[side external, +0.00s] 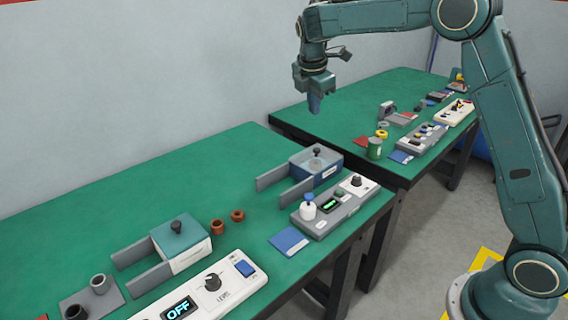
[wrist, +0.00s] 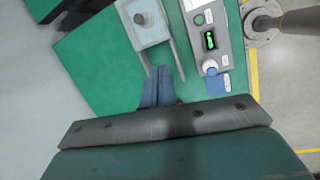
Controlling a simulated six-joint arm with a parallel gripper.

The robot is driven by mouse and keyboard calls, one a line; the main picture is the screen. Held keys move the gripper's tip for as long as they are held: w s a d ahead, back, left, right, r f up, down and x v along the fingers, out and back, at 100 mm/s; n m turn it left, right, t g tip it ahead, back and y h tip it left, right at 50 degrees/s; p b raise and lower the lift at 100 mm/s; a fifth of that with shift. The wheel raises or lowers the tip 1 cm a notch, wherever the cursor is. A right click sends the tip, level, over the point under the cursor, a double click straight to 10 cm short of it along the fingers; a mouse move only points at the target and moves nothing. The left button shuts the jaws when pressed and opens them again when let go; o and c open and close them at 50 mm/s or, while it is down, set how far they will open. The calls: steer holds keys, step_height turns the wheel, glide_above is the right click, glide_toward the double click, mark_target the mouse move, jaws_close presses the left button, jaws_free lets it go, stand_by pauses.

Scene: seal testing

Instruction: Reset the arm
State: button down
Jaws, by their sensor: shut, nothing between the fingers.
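My gripper (side external: 315,104) hangs from my arm, pointing down, high above the far end of the near green table in the side external view. Its blue fingers are shut together with nothing between them. They also show together at the middle of the wrist view (wrist: 161,88). In the side external view, the grey-blue box (side external: 316,163) with a knob and two rails stands below my gripper. It also shows in the wrist view (wrist: 150,32), ahead of the fingertips. My gripper touches nothing.
A teal-lidded box (side external: 181,242), brown rings (side external: 217,227) and an "OFF" panel (side external: 207,292) are nearer. A second green table (side external: 300,113) holds several parts.

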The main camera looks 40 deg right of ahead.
steer(key=s+a+r+m+t, duration=0.1)
steer(key=s+r+m, duration=0.2)
steer(key=s, duration=0.3)
steer(key=s+a+r+m+y, duration=0.1)
steer(key=s+a+r+m, duration=0.15)
steer(key=s, duration=0.35)
steer(key=s+a+r+m+t, duration=0.1)
steer(key=s+r+m, duration=0.2)
steer(key=s, duration=0.3)
steer(key=s+a+f+m, duration=0.1)
steer(key=s+m, duration=0.1)
steer(key=s, duration=0.4)
steer(key=s+a+f+m+t+y, duration=0.1)
steer(key=s+a+f+m, duration=0.1)
steer(key=s, duration=0.4)
steer(key=s+a+f+m+t+y, duration=0.1)
steer(key=s+f+m, duration=0.1)
steer(key=s, duration=0.4)
steer(key=shift+a+m, duration=0.3)
steer(key=shift+m, duration=0.45)
steer(key=shift+w, duration=0.1)
